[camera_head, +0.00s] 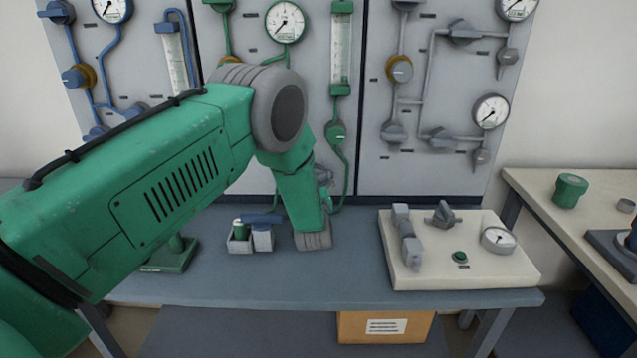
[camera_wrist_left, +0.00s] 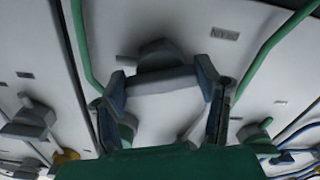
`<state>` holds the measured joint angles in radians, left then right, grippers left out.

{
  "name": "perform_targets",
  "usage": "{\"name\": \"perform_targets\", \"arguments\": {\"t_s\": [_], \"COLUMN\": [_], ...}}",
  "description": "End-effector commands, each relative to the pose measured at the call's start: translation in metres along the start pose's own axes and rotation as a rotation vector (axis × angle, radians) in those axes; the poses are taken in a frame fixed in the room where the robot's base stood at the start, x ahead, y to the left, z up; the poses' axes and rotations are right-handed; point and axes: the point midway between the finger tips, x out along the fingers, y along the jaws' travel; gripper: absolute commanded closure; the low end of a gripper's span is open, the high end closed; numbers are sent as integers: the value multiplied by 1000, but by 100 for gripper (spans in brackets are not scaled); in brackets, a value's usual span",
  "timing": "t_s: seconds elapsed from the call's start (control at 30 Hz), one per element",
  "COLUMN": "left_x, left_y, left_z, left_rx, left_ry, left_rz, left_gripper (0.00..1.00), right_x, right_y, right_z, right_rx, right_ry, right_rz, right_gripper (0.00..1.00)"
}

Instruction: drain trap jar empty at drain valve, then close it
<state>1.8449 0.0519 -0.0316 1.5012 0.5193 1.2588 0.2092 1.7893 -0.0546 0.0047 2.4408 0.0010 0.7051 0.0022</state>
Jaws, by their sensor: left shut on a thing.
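My left arm reaches from the left across the head view to the green-lined panel (camera_head: 305,85). Its wrist hides most of the left gripper there. In the left wrist view, my left gripper (camera_wrist_left: 162,80) faces the panel with its fingers on either side of a dark grey valve knob (camera_wrist_left: 158,53), shut on it. A label plate (camera_wrist_left: 224,34) is on the panel beside the knob. Green tubes (camera_wrist_left: 84,45) run on both sides. I cannot make out the trap jar or its liquid; the arm covers that part of the panel. My right gripper is not in view.
Below the panel is a blue-grey bench (camera_head: 345,280). A pale valve block with a gauge (camera_head: 470,270) stands on its right, and a small holder with bottles (camera_head: 240,245) stands near my wrist. Another table (camera_head: 535,190) is at the far right. The bench front is clear.

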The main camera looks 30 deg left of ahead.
Motion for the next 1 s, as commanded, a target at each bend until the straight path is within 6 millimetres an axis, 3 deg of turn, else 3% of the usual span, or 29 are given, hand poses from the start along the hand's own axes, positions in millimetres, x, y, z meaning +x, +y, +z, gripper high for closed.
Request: {"name": "perform_targets", "arguments": {"t_s": [0.03,0.43,1.0], "left_x": [4,5,4], "left_y": [0,2,4], "left_z": [-8,-10,-10], "left_rx": [38,294,375], "left_ry": [19,23,24], "left_rz": [-2,-1,1], "left_gripper": [71,71,71], "right_x": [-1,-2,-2], "right_y": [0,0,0], "right_z": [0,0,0], "right_rx": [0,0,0], "right_ry": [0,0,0], "right_rz": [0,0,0], "right_gripper": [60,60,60]}}
